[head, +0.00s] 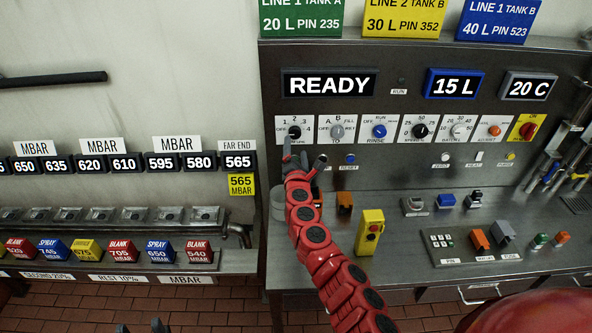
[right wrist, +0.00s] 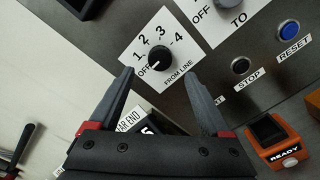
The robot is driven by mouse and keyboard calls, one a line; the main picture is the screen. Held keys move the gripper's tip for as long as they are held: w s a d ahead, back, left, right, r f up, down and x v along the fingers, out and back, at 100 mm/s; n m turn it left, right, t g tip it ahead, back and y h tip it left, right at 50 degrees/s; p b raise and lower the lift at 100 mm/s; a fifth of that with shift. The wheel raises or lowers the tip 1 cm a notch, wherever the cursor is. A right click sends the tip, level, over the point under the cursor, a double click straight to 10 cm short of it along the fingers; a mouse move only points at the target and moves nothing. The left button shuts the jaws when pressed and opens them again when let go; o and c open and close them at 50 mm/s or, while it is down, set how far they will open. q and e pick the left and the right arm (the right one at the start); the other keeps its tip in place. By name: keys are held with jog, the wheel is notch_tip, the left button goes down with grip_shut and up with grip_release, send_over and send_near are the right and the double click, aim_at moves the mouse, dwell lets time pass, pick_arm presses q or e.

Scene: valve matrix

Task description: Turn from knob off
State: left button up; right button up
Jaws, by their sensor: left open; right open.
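The FROM LINE knob (head: 294,131) is black, on a white plate marked OFF and 1 to 4, at the left end of the panel's dial row. In the right wrist view the knob (right wrist: 160,57) shows whole; its white mark appears to point lower left, toward OFF. My right gripper (head: 304,158) is open and empty just below the plate. In the right wrist view its fingers (right wrist: 157,73) are spread wide, with the knob beyond their tips and apart from them. My left gripper (head: 140,327) is open at the bottom edge, far from the panel; only its fingertips show.
The TO dial (head: 337,131) and the RINSE dial (head: 379,131) sit right of the knob. The STOP button (right wrist: 240,65) and the blue RESET button (right wrist: 289,28) are below the dials. An orange READY box (right wrist: 278,133) and a yellow box (head: 370,232) stand on the bench near my right arm.

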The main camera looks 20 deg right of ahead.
jog(key=b+v, duration=0.2)
jog(key=v, duration=0.7)
jog(key=shift+s+a, duration=0.2)
jog(key=shift+s, duration=0.2)
jog(key=shift+f, duration=0.1)
